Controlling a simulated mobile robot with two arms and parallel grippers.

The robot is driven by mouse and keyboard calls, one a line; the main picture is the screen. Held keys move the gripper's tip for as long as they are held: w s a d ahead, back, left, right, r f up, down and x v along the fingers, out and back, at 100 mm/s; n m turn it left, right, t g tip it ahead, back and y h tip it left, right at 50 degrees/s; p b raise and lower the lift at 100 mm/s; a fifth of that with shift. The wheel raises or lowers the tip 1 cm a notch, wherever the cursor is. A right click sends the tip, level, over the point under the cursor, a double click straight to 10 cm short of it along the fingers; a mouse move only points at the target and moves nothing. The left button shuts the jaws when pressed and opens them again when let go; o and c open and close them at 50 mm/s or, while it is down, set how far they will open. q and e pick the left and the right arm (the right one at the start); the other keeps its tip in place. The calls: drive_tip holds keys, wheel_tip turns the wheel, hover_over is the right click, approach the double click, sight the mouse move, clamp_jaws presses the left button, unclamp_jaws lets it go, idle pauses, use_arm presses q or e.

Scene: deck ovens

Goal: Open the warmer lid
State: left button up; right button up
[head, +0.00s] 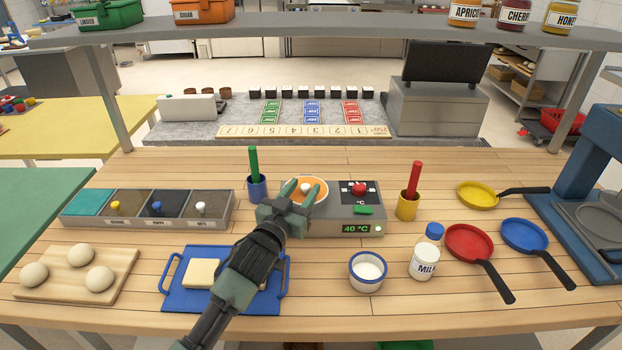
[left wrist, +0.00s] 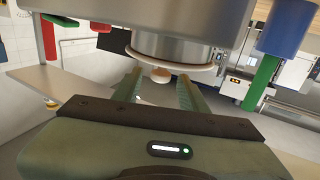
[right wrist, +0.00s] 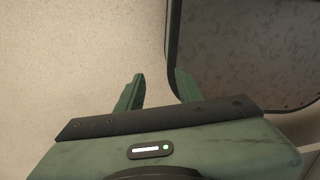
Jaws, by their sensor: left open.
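The warmer (head: 340,228) is a low grey unit on the wooden counter, with a red knob, a green switch and a display reading 40 °C. Its round orange lid (head: 292,184) lies flat on its left part, with a small pale knob (head: 305,187) on top. My left gripper (head: 305,193) is open, with a finger on each side of the knob. In the left wrist view the knob (left wrist: 160,75) shows between the two fingers; I cannot tell whether they touch it. My right gripper (right wrist: 162,78) is open and empty, away from the counter.
A blue cup with a green-handled tool (head: 257,188) stands close left of the warmer, a yellow cup with a red one (head: 408,205) right. A blue tray (head: 175,300), white bowl (head: 367,272) and milk bottle (head: 424,262) are in front. A shelf (head: 350,27) spans above.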

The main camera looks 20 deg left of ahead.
sight(310, 180)
use_arm(q)
drive_tip(key=w, duration=0.4)
drive_tip(key=shift+w+d+f, duration=0.1)
drive_tip(key=shift+w+d, duration=0.15)
drive_tip(key=shift+w, duration=0.2)
use_arm(e)
drive_tip(key=shift+w+r, duration=0.2)
drive_tip(key=shift+w, duration=0.45)
drive_tip(key=shift+w+r, duration=0.2)
drive_tip(key=shift+w, duration=0.4)
drive_tip(key=shift+s, duration=0.1)
use_arm(q)
drive_tip(key=c, duration=0.9)
clamp_jaws()
use_arm(e)
drive_tip(key=shift+s, duration=0.4)
drive_tip(key=shift+w, duration=0.1)
